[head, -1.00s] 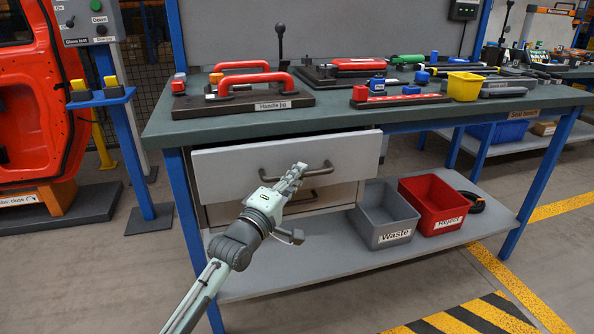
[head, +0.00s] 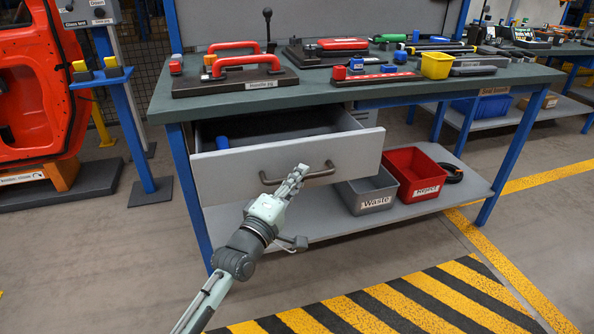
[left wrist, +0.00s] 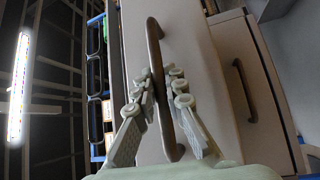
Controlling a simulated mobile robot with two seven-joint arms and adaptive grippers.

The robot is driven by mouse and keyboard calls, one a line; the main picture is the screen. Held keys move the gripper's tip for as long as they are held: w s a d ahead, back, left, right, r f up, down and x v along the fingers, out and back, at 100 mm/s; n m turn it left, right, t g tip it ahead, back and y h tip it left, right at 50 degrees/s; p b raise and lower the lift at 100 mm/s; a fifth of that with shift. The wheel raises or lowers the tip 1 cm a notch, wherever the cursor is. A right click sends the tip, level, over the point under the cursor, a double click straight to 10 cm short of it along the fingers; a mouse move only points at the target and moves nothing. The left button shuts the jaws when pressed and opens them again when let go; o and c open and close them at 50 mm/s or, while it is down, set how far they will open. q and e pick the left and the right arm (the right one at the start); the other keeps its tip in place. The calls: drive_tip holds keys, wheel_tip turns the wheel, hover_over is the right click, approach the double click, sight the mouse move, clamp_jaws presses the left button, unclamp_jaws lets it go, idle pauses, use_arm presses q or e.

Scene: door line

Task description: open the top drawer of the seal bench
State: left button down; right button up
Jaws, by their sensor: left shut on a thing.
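The seal bench has a dark green top (head: 330,97) on blue legs. Its top drawer (head: 225,178) stands open, pulled out from under the bench top, and its inside shows. A blue object (head: 222,142) lies in the drawer near its left front. My right gripper is not in view.
A grey Waste bin (head: 372,202) and a red Reject bin (head: 425,186) stand on the lower shelf (head: 330,218), right of the drawer. Jigs (head: 235,84) and tools lie on the bench top. Striped floor marking (head: 400,305) lies in front. A red car door (head: 35,95) stands at left.

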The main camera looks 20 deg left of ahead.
use_arm(q)
drive_tip(key=shift+s, duration=0.1)
drive_tip(key=c, duration=1.6)
unclamp_jaws()
drive_tip(key=shift+s, duration=0.1)
drive_tip(key=v, duration=1.2)
